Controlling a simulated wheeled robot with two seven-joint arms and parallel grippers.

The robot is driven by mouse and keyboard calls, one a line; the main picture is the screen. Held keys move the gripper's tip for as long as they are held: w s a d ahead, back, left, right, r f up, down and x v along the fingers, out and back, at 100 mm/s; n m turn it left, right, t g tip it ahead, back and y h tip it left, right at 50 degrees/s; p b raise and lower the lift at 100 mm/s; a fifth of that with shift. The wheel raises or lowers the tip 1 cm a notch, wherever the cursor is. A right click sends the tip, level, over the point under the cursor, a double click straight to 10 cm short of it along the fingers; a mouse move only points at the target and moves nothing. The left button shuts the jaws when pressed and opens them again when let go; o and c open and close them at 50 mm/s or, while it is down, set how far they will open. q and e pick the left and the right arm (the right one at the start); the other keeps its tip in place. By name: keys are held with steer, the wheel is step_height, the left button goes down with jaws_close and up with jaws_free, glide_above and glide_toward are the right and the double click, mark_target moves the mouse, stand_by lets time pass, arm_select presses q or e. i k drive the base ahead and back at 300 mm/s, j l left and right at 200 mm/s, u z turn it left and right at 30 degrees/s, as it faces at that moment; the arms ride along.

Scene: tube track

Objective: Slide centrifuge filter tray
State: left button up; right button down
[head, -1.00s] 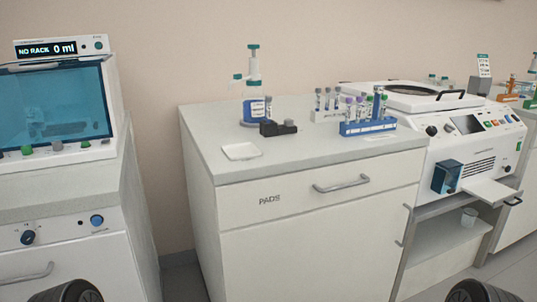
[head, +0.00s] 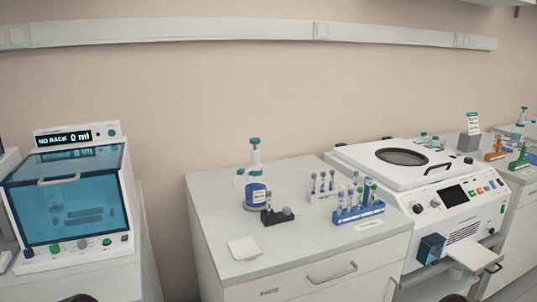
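The white centrifuge (head: 408,175) stands at the right, with a round dark opening and a black handle on its top. A flat white tray (head: 470,257) sticks out from its lower front, above a small grey handle. A blue box (head: 431,249) is on the front, left of the tray. Whether the tray holds a filter cannot be told. Neither of my grippers shows; only dark rounded parts of my own show at the bottom edge.
A counter (head: 215,205) holds a blue-labelled bottle (head: 256,195), a blue tube rack (head: 358,213), a black holder (head: 278,216) and a white pad (head: 244,248). A teal-windowed machine (head: 70,208) reading "NO RACK 0 ml" stands left. Orange and green racks (head: 518,160) are far right.

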mark_target(475, 257)
steer(key=z, duration=1.5)
steer(key=i+u, duration=0.1)
steer(key=u, duration=0.35)
steer(key=i+l+u, duration=0.1)
steer(key=u, duration=0.35)
steer(key=i+l+u, duration=0.3)
steer(key=i+l, duration=0.15)
steer(key=l, duration=0.25)
steer(key=i+l+u, duration=0.15)
steer(key=l, duration=0.2)
steer(key=i+l+u, duration=0.15)
steer(key=l, duration=0.25)
steer(key=i+l+u, duration=0.2)
steer(key=l, duration=0.2)
steer(key=i+l, duration=0.1)
steer(key=l, duration=0.25)
steer(key=i+l, duration=0.1)
steer(key=l, duration=0.2)
steer(key=i+l, duration=0.15)
steer(key=l, duration=0.2)
